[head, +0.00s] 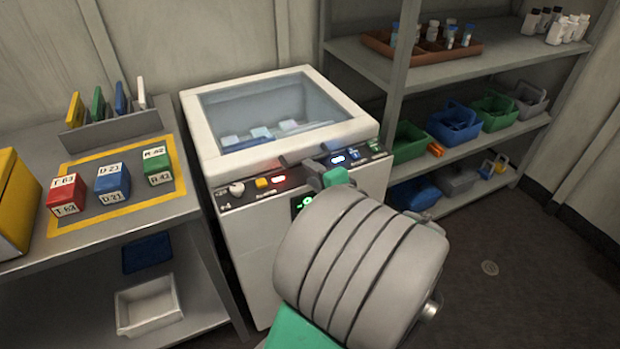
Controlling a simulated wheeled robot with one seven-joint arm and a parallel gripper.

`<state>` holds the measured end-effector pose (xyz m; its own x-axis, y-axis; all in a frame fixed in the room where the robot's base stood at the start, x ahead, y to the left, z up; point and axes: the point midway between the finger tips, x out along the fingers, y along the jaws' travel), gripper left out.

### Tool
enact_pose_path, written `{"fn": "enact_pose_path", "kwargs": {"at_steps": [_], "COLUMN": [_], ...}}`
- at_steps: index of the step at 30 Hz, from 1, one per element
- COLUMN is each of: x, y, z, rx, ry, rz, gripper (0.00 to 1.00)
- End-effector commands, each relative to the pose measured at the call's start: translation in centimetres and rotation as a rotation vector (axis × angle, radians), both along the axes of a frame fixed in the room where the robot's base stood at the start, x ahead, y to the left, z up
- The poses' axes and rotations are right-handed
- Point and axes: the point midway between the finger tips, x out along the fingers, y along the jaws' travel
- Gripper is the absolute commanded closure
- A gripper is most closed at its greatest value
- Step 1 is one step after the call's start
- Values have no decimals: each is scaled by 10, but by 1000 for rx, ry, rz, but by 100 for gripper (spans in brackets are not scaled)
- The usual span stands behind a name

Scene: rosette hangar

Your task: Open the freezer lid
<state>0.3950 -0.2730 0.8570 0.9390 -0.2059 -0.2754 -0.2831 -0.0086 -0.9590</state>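The freezer (270,250) is a white chest standing between a table and a shelf. Its lid (192,118) has a white frame around a glass window and lies shut. Blue and white items show dimly through the glass. A dark handle piece (295,161) shows at the lid's front edge, just above the control panel (250,185). My gripper (315,172) is at the middle of this front edge, close to the handle. My grey and green arm hides most of the gripper and part of the freezer's front. I cannot tell whether it touches the handle or how its fingers stand.
On the left table (130,215), red, blue and green labelled boxes sit inside a yellow outline, with a file rack (112,130) behind. A shelf (480,70) with bins and bottles stands close on the right. The floor (520,250) at right is clear.

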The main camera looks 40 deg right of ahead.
Motion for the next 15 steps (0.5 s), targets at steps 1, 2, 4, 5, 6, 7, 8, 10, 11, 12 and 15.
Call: {"fn": "enact_pose_path", "kwargs": {"at_steps": [1,2,4,5,6,7,8,10,11,12,15], "x": [-9,-12,-13,-11,-6,-2,3,17,23,30,46], "y": [-13,-17,-23,-24,-25,-25,-26,-29,-31,-33,-38], "z": [-5,-3,0,0,0,0,-1,-4,-6,-8,-11], "rx": [26,39,52,54,56,55,53,54,53,54,52], "ry": [-42,-62,-88,-91,-93,-91,-91,-90,-89,-89,-89], "rz": [-49,-67,-88,-88,-88,-85,-84,-81,-81,-81,-83], "gripper": [64,64,64,64,64,64,64,64,64,64,64]}}
